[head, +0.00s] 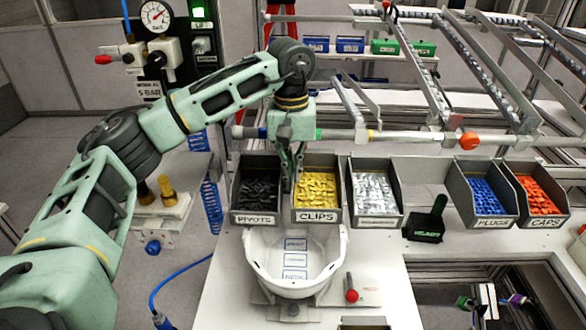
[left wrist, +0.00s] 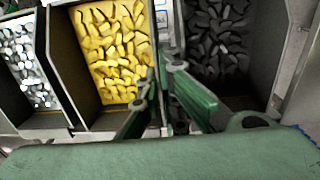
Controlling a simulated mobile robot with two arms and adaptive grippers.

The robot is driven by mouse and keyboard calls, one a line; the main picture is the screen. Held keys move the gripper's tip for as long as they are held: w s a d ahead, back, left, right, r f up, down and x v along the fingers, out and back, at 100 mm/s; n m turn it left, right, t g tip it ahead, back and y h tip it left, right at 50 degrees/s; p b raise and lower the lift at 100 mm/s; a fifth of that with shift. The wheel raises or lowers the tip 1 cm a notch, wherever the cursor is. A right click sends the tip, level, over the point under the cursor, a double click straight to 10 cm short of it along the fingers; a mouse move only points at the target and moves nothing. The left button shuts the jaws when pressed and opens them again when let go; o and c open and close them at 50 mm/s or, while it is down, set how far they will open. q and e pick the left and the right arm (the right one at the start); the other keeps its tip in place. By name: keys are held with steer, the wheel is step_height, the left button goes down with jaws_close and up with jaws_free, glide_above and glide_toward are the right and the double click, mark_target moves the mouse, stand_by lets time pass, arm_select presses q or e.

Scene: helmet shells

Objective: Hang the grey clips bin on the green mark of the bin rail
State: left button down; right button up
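The grey clips bin (head: 317,216), full of yellow clips, stands upright in the bin row behind the white shell. It also shows in the left wrist view (left wrist: 80,75). My left gripper (head: 291,172) points down at the clips bin's left wall, beside the pivots bin. In the left wrist view its fingers (left wrist: 164,72) lie on either side of the walls between the two bins. I cannot tell whether they press on the wall. The pale bin rail (head: 345,134) runs behind the row. A green mark (head: 319,133) shows on it, just right of my gripper. My right gripper is not in view.
The pivots bin (head: 257,219) stands close at the left, a bin of silvery parts (head: 376,221) at the right. The plugs bin (head: 495,221) and caps bin (head: 545,216) are farther right. A white helmet shell (head: 332,275) sits in front. Sloping rails (head: 480,75) rise behind.

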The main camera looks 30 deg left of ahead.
arm_select(q)
steer(key=shift+f, duration=0.1)
stand_by(0.3)
steer(key=c, duration=1.9)
jaws_free()
steer(key=shift+d, duration=0.1)
steer(key=shift+o, duration=0.2)
step_height(320, 180, up, 12)
